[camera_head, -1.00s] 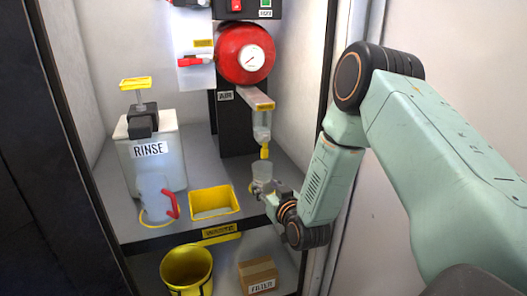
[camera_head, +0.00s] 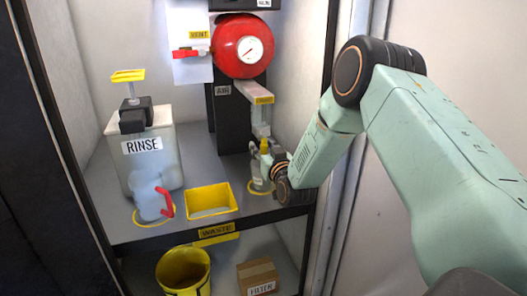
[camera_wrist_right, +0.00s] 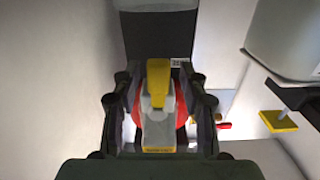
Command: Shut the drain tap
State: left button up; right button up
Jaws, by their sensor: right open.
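The drain tap is the yellow fitting (camera_head: 264,146) at the lower end of the clear tube (camera_head: 261,122) under the red tank. In the right wrist view the yellow tap (camera_wrist_right: 158,72) shows between my fingers. My right gripper (camera_head: 262,157) is at the tap, just above a clear beaker. In the wrist view the gripper (camera_wrist_right: 160,92) is open, with one finger on each side of the tap; I cannot tell whether they touch it. Whether the tap stands open or shut I cannot tell. My left gripper is not in view.
The clear beaker (camera_head: 258,183) stands on a yellow ring below the tap. A yellow tray (camera_head: 212,203), a jug with a red handle (camera_head: 150,198) and the RINSE container (camera_head: 150,165) are to the left. The red tank (camera_head: 243,44) is above. A yellow bucket (camera_head: 184,270) is below.

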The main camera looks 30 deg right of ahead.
jog(key=shift+w+d+f, duration=0.15)
grip_shut()
dwell(0.4)
